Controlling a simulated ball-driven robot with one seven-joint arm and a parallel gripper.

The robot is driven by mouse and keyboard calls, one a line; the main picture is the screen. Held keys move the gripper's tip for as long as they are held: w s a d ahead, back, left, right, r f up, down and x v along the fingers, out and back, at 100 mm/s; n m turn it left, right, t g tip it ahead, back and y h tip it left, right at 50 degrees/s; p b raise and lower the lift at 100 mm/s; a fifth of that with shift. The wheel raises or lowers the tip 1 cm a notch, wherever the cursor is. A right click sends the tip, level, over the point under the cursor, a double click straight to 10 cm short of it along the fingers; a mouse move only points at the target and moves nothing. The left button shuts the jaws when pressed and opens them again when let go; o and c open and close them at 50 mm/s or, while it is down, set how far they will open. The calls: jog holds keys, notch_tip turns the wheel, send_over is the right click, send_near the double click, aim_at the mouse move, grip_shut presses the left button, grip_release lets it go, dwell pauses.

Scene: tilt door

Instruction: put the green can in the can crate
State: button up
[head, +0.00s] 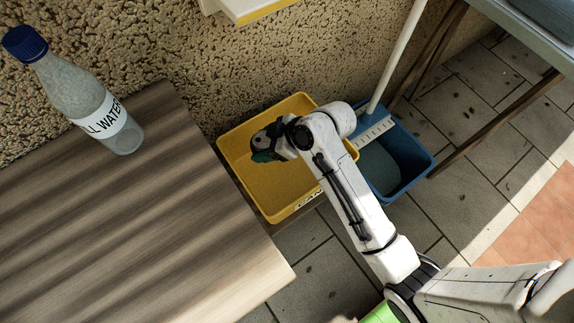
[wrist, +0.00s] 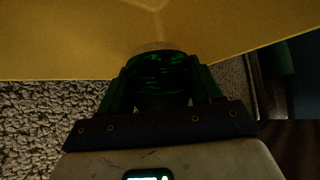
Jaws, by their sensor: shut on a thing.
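The can crate (head: 238,168) is an open yellow box with a "CAN" label on its near rim. It also fills the top of the wrist view (wrist: 70,45). My gripper (head: 265,153) reaches over the crate's open top from the right, in its left-middle part. In the wrist view, the gripper (wrist: 160,88) is shut on the dark green can (wrist: 158,72), with a finger on each side. The can's far end shows against the yellow of the crate. In the head view my wrist hides most of the can. I cannot tell how far it is above the crate floor.
A blue bin (head: 412,160) with a white-handled brush (head: 372,132) stands right of the crate. A wooden table (head: 130,220) at the left holds a water bottle (head: 85,95). A rough wall (head: 170,50) is behind. Tiled floor (head: 310,270) is clear in front.

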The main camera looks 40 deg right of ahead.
jog(key=f+n+b, duration=0.1)
jog(key=b, duration=0.1)
jog(key=a+f+n+g+y+b, duration=0.1)
jog(key=f, duration=0.1)
jog(key=shift+w+a+f+b, duration=0.1)
jog(key=shift+f+b, duration=0.1)
jog(key=shift+b, duration=0.2)
jog(key=shift+f+n+g, duration=0.25)
jog(key=shift+n+g, duration=0.05)
jog(key=b, duration=0.4)
send_near(254, 172)
jog(key=x, duration=0.5)
jog(key=shift+f, duration=0.15)
jog(key=o, duration=1.1)
jog(key=shift+c, duration=0.2)
jog(key=shift+r+p, duration=0.35)
jog(key=shift+r, duration=0.1)
jog(key=p+v, duration=0.2)
jog(key=v, duration=0.5)
jog(key=shift+f, duration=0.2)
